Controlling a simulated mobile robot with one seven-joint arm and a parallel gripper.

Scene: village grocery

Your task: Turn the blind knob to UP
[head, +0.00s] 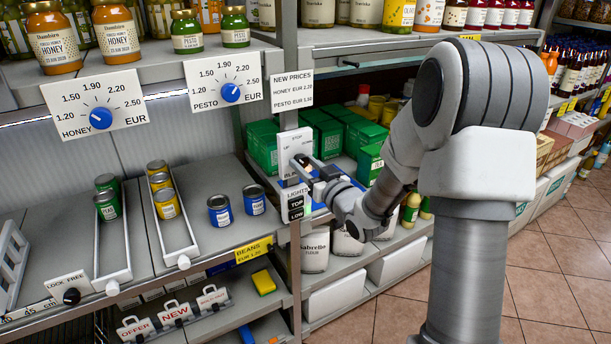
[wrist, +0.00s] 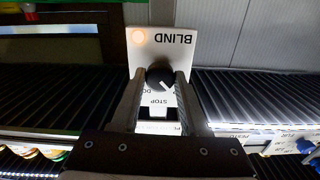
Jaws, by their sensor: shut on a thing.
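The white blind panel (head: 291,142) is fixed to the shelf post, with STOP printed near its top. STOP and part of another word show below the knob; other lettering is hidden by my fingers. My gripper (head: 302,168) is shut on the knob, which is mostly hidden in the head view.
A lights panel (head: 296,204) with TOP and LOW switches is just below. Green boxes (head: 328,135) stand on the shelf to the right, behind my gripper. Blue cans (head: 220,211) and honey and pesto price dials (head: 101,117) are on the left. Tiled floor (head: 540,290) is open at right.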

